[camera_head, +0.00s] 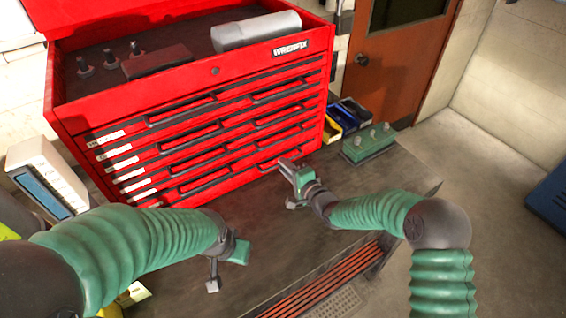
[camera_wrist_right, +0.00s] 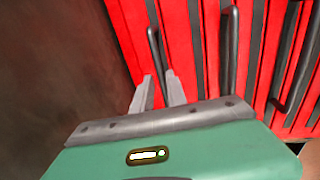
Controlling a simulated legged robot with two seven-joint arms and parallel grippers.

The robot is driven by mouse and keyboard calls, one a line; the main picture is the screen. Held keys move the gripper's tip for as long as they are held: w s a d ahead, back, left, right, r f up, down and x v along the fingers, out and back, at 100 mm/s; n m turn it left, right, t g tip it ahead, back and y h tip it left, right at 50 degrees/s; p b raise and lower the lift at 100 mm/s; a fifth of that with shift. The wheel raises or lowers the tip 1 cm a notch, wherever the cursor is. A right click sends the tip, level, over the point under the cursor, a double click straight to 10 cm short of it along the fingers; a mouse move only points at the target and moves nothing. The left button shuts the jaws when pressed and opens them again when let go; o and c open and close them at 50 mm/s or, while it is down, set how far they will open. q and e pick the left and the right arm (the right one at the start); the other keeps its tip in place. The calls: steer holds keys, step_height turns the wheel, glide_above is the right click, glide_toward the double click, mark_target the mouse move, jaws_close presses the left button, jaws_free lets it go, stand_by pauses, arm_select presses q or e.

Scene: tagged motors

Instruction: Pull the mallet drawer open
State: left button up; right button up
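A red tool chest (camera_head: 219,70) stands on the workbench, with several rows of drawers that look shut. White labels (camera_head: 123,165) run down its left edge; their text is too small to read, so I cannot tell which drawer is the mallet one. My right gripper (camera_head: 285,166) is at the lower right of the drawer fronts. In the right wrist view its two fingers (camera_wrist_right: 157,90) are apart, with the end of a dark drawer handle (camera_wrist_right: 152,50) beyond and between their tips; contact is unclear. My left gripper (camera_head: 226,262) is low over the bench, clear of the chest; its fingers are unclear.
A green block with knobs (camera_head: 368,145) and blue and yellow bins (camera_head: 346,117) stand right of the chest. A white box (camera_head: 47,174) is at its left. The bench top (camera_head: 345,190) in front of the chest is mostly bare.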

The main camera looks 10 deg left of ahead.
steer(key=shift+w+a, duration=0.25)
steer(key=shift+a, duration=0.2)
steer(key=shift+w+a, duration=0.2)
steer(key=shift+a, duration=0.25)
steer(key=shift+w, duration=0.1)
jaws_close()
steer(key=shift+w+r, duration=0.1)
stand_by(0.6)
